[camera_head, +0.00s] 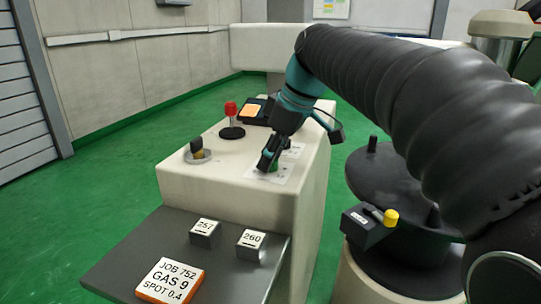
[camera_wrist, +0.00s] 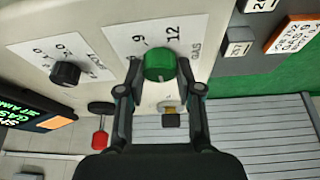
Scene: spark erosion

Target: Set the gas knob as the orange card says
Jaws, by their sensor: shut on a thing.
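The orange-edged card (camera_head: 170,281) lies on the grey shelf and reads JOB 752, GAS 9, SPOT 0.4. The green gas knob (camera_wrist: 159,65) sits on a white dial plate (camera_wrist: 121,35) marked GAS, with 9 and 12 readable. My gripper (camera_wrist: 160,72) is shut on the gas knob, one finger on each side. In the head view my gripper (camera_head: 268,163) reaches down to the panel and mostly covers the knob. I cannot tell which mark the knob points to.
A black knob (camera_wrist: 65,73) on its own scale is beside the gas dial. A red-topped lever (camera_head: 231,110), a yellow-and-black switch (camera_head: 197,150) and a small screen (camera_head: 252,110) stand nearby. Blocks 257 (camera_head: 204,234) and 260 (camera_head: 250,245) rest on the grey shelf (camera_head: 140,240).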

